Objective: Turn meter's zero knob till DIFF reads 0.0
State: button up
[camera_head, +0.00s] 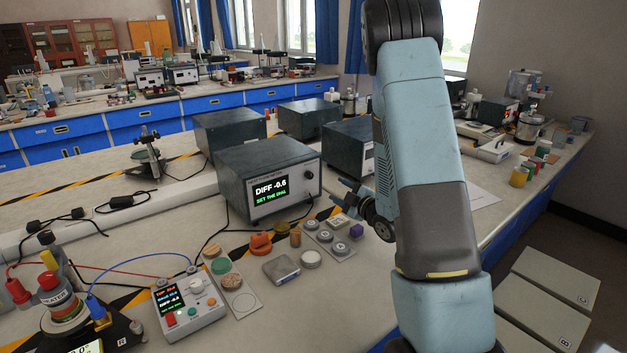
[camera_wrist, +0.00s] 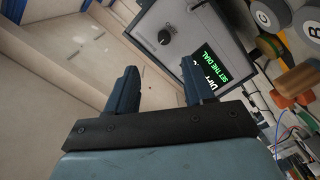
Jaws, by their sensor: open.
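The meter (camera_head: 240,160) is a dark grey box on the bench. Its screen (camera_head: 270,190) reads "DIFF -0.6" with green "SET THE DIAL" below. Its small dark zero knob (camera_head: 308,175) is on the light front panel, right of the screen. In the wrist view the knob (camera_wrist: 165,38) shows with a pale pointer mark, beyond the fingertips, and the screen (camera_wrist: 211,70) is partly behind a finger. My gripper (camera_head: 343,190) is in front of the panel, to the right of the knob. In the wrist view my gripper (camera_wrist: 160,75) is open, empty and apart from the knob.
A small control box (camera_head: 188,305) with coloured buttons stands front left. Between it and my arm are an orange object (camera_head: 261,244), a grey block (camera_head: 281,270) and a tray of round weights (camera_head: 326,236). Other grey instruments (camera_head: 308,118) stand behind the meter.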

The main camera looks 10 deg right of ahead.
aim_at(311, 177)
jog(key=shift+n+y, duration=0.3)
jog(key=shift+y, duration=0.1)
jog(key=x, duration=1.3)
jog(key=shift+w+a+f, duration=0.1)
jog(key=shift+w+f, duration=0.05)
jog(key=shift+f, duration=0.25)
jog(key=shift+a, duration=0.1)
grip_shut()
